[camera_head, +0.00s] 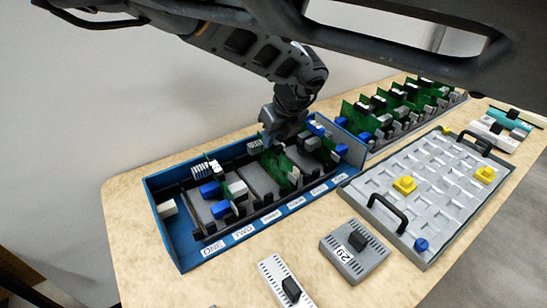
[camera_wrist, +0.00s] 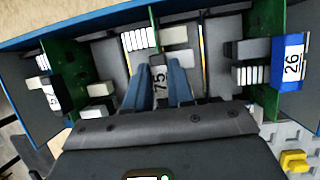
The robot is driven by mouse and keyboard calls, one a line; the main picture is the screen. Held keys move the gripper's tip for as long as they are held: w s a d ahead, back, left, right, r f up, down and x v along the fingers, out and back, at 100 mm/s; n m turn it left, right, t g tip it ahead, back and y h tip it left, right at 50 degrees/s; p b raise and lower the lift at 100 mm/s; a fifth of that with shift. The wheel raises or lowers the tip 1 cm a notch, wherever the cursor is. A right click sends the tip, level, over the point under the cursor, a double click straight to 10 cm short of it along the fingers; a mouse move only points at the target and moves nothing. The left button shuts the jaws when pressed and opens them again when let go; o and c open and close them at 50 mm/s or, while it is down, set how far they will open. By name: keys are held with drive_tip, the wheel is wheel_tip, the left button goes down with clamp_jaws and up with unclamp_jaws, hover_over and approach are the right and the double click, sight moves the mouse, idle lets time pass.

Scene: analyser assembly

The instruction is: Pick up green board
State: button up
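A green board (camera_head: 277,166) stands upright in the middle of the blue box in the head view. My gripper (camera_head: 279,134) reaches down from above at the board's top.
The blue box (camera_head: 183,258) holds other boards with blue and white connectors close by. A row of green boards (camera_head: 397,104) stands behind right. A grey tray (camera_head: 440,190) with black handles and yellow knobs lies right. Grey modules (camera_head: 352,262) sit in front.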

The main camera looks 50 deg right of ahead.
clamp_jaws()
drive_tip(key=shift+r, duration=0.15)
wheel_tip(320, 180, up, 10)
drive_tip(key=p, duration=0.9)
drive_tip(key=shift+r, duration=1.95)
